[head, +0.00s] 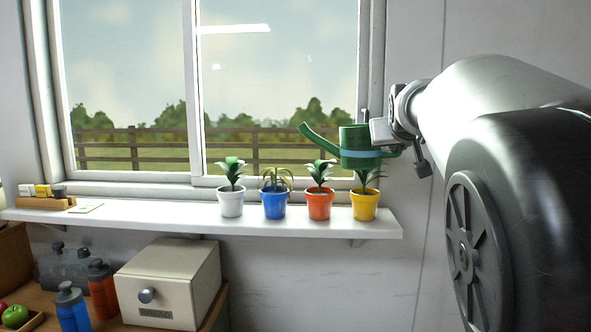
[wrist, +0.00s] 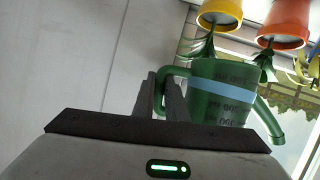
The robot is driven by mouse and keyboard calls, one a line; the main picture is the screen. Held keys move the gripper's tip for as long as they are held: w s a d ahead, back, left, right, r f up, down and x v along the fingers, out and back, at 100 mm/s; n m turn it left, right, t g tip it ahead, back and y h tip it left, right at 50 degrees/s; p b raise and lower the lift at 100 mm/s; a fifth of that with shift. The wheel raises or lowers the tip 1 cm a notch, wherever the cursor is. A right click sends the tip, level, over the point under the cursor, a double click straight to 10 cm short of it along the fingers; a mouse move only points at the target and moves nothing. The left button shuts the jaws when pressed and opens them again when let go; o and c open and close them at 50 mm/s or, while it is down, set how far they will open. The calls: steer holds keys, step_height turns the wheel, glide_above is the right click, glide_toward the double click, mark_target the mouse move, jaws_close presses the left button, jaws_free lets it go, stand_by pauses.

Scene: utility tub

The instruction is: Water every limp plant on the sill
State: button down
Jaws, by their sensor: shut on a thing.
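My gripper (head: 398,146) is shut on the handle of a green watering can (head: 360,142) with a pale blue band. The can is held roughly level above the sill's right end, spout pointing left and up. In the wrist view, the can (wrist: 222,95) is beyond my fingers (wrist: 162,88). On the sill (head: 150,215) stand a white pot (head: 231,205), a blue pot (head: 273,207), an orange pot (head: 319,207) and a yellow pot (head: 364,207). The blue pot's plant (head: 275,180) droops, yellowish. The white and orange pots' plants are green and upright. The can partly hides the yellow pot's plant (head: 366,180).
A wooden tray with small boxes (head: 42,201) and a card (head: 86,208) lie at the sill's left. Below stand a cream box (head: 168,285), bottles (head: 72,305) and a green apple (head: 15,316). The window (head: 270,90) is behind. The sill's middle left is clear.

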mark_target(349, 143)
steer(key=shift+w+a+r+n+h, duration=0.1)
steer(key=shift+a+r+n+h, duration=0.3)
steer(key=shift+a+r+n, duration=0.25)
steer(key=shift+d, duration=0.15)
steer(key=shift+p, duration=0.3)
steer(key=shift+a+r+n+h, duration=0.25)
steer(key=shift+a+n+h, duration=0.1)
steer(key=shift+a, duration=0.1)
stand_by(0.4)
steer(key=shift+w+a+r+n+h+p, duration=0.15)
steer(key=shift+a+r+n+h+p, duration=0.1)
steer(key=shift+a+n+p, duration=0.4)
steer(key=shift+w+a+r+n+h+p, duration=0.1)
steer(key=shift+a+n+h+p, duration=0.2)
steer(key=shift+a, duration=0.65)
stand_by(2.8)
